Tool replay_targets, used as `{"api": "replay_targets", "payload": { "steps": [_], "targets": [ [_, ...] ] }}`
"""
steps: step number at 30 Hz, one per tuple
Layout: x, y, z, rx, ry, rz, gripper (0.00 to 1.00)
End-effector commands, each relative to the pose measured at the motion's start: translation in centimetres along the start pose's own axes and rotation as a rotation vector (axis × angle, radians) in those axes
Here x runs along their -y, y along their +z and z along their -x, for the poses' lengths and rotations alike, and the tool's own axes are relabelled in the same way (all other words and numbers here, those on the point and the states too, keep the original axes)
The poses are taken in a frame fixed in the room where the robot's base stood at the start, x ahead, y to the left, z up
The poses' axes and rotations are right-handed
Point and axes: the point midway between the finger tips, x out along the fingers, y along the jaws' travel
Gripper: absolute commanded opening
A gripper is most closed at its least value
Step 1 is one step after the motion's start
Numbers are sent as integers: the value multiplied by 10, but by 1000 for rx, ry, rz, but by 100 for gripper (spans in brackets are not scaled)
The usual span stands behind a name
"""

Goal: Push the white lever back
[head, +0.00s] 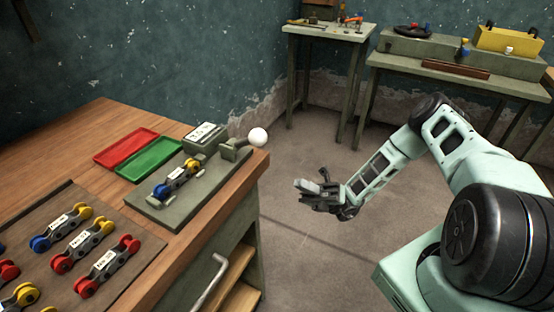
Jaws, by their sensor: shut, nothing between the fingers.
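The white lever shows as a round white knob (257,137) at the right end of a grey-green fixture, near the table's back right corner. A short grey arm (235,150) joins the knob to the fixture plate (168,214). My gripper (306,186) is shut and empty. It hangs over the open floor, to the right of the table and apart from the knob. The lever's pivot is too small to make out clearly.
Red (126,146) and green (150,158) trays lie left of the fixture. A small labelled block (205,138) stands behind it. A brown board (30,232) with several coloured links is at the front left. Two benches stand at the back. The floor (310,240) beside the table is clear.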

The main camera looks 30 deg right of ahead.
Motion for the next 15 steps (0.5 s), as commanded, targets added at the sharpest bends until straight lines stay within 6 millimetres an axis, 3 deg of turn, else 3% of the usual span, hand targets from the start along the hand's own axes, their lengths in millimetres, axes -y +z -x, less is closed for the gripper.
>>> {"api": "replay_targets", "payload": {
  "steps": [5,15],
  "targets": [
    [-1,1,-19,-1,1,-1,0],
    [-2,2,-88,-2,2,-2,0]
  ]
}}
